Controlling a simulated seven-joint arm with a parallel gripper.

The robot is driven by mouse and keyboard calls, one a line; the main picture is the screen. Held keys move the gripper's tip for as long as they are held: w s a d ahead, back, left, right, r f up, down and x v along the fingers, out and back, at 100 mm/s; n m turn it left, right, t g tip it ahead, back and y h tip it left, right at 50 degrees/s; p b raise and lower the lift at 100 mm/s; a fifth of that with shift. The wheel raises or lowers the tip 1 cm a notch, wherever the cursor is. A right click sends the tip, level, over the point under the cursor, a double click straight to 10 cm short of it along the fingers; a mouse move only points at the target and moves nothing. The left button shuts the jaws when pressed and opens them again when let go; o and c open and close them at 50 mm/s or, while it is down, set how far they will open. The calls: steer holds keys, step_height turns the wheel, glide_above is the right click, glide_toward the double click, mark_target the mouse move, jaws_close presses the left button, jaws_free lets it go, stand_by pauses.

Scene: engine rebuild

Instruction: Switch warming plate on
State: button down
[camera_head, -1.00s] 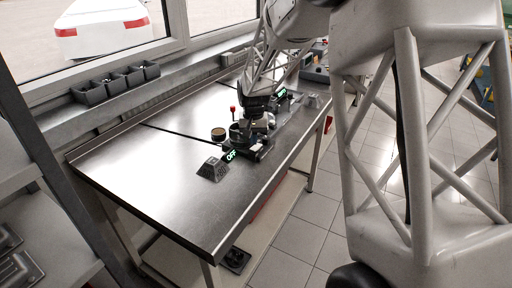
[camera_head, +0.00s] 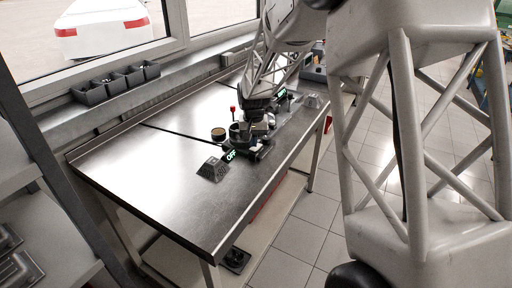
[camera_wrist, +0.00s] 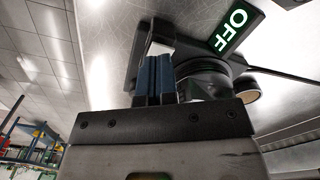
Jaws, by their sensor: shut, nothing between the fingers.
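The warming plate (camera_head: 243,145) is a dark, low device on the steel bench, with a round part on top. Its green display (camera_head: 231,155) reads OFF, and the same display (camera_wrist: 231,30) shows large in the wrist view. My gripper (camera_head: 259,126) is at the device's right side, close above it. In the wrist view my gripper's blue fingers (camera_wrist: 154,75) are together and empty. They lie in front of the device's dark base (camera_wrist: 132,58), beside the dark round part (camera_wrist: 203,78). I cannot tell whether they touch it, and they hide part of the base.
A round tin (camera_head: 218,134) stands left of the device. A red-knobbed lever (camera_head: 233,109) rises behind it. Another green display (camera_head: 281,93) is farther back. The bench's front left (camera_head: 160,185) is clear.

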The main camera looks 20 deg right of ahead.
mark_target(254, 150)
steer(key=shift+f, duration=0.8)
stand_by(0.9)
steer(key=shift+r, duration=3.5)
steer(key=shift+s+r, duration=0.35)
steer(key=shift+s, duration=0.1)
steer(key=s+a+r+n+t, duration=0.1)
steer(key=s+r, duration=0.4)
steer(key=s, duration=0.6)
steer(key=s+r, duration=0.5)
steer(key=s, duration=0.6)
steer(key=s+a+n+t, duration=0.1)
steer(key=s, duration=1.9)
steer(key=shift+f+n+t, duration=0.3)
steer(key=shift+f+n, duration=0.1)
steer(key=shift+f, duration=0.05)
